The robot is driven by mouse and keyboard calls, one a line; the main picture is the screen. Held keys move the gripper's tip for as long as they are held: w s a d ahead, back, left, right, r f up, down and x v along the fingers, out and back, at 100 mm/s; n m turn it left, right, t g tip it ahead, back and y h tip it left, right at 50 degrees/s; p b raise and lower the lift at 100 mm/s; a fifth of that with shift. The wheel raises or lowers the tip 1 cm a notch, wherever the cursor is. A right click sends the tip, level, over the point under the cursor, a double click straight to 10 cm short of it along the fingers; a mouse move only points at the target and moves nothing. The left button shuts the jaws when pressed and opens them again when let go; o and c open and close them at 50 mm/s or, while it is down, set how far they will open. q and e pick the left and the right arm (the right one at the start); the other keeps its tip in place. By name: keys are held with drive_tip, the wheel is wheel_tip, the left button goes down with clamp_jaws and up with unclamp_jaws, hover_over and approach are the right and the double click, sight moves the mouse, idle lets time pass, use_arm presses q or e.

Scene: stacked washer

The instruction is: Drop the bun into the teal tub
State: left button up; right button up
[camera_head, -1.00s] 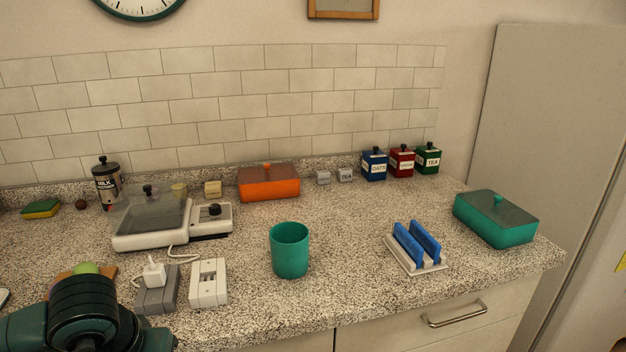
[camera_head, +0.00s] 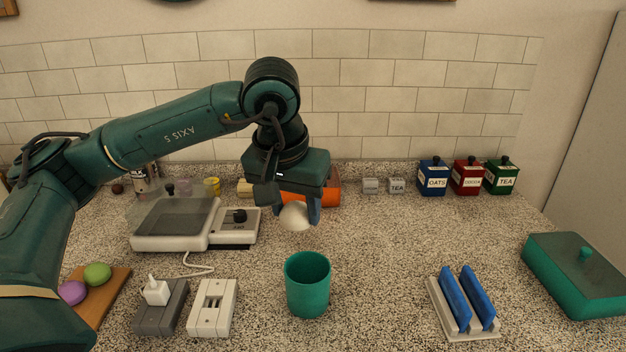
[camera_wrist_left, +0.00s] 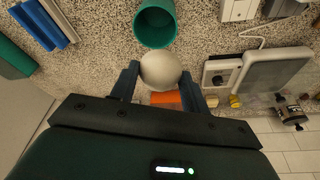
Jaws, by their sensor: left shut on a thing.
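The bun is a pale, rounded piece (camera_head: 295,216) held between the fingers of my left gripper (camera_head: 298,208). It also shows in the left wrist view (camera_wrist_left: 161,70), between the two dark fingers. The teal tub (camera_head: 307,287) is an open, upright cup on the counter. In the head view the bun is above the tub's far rim, apart from it. In the left wrist view the tub (camera_wrist_left: 155,24) lies just beyond the bun, and its opening shows no contents. My right gripper is in neither view.
An orange lidded box (camera_head: 332,192) stands behind my gripper. A white scale (camera_head: 178,222) and sockets (camera_head: 213,307) are on the left. A blue-slatted rack (camera_head: 466,304) and a teal lidded box (camera_head: 578,275) are on the right. Counter between tub and rack is clear.

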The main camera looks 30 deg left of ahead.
sight(294, 229)
use_arm(q)
drive_tip(key=shift+w+a+r, duration=0.1)
drive_tip(key=shift+w+r, duration=0.05)
drive_tip(key=shift+r, duration=0.05)
drive_tip(key=shift+f, duration=0.2)
drive_tip(key=shift+s+f+b, duration=0.25)
drive_tip(key=shift+f+b, duration=0.55)
wheel_tip(294, 229, down, 3)
drive_tip(key=shift+b, duration=1)
drive_tip(key=shift+f, duration=0.4)
drive_tip(key=o, duration=1.1)
drive_tip(key=shift+c, duration=0.2)
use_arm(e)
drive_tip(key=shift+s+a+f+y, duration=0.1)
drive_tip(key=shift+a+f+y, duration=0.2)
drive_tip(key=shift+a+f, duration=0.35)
use_arm(q)
drive_tip(key=shift+r, duration=0.15)
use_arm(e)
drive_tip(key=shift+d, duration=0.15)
